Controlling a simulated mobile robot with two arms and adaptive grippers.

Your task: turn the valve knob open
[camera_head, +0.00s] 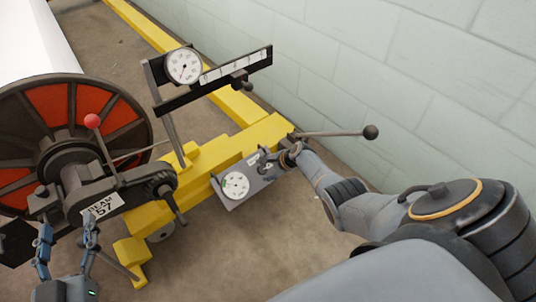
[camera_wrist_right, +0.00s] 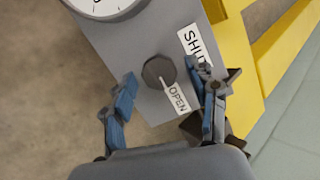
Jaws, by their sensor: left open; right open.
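The valve knob (camera_wrist_right: 158,71) is a dark faceted disc on a grey panel (camera_wrist_right: 105,50), seen in the right wrist view. A white line on it points toward the OPEN label (camera_wrist_right: 178,97); the SHUT label (camera_wrist_right: 192,42) is above right and partly covered by a finger. My right gripper (camera_wrist_right: 168,93) is open, its blue fingers apart on either side of and just short of the knob, with no clear contact. In the head view, my right gripper (camera_head: 270,160) is at the panel's right end and hides the knob area. My left gripper (camera_head: 67,240) is open and empty at lower left.
A round gauge (camera_head: 235,186) sits on the panel, beside a yellow frame (camera_head: 215,150). A lever with a black ball (camera_head: 370,132) juts out above my right arm. A red-knobbed lever (camera_head: 92,121) and large reel (camera_head: 50,105) stand left, near my left gripper. A block wall is behind.

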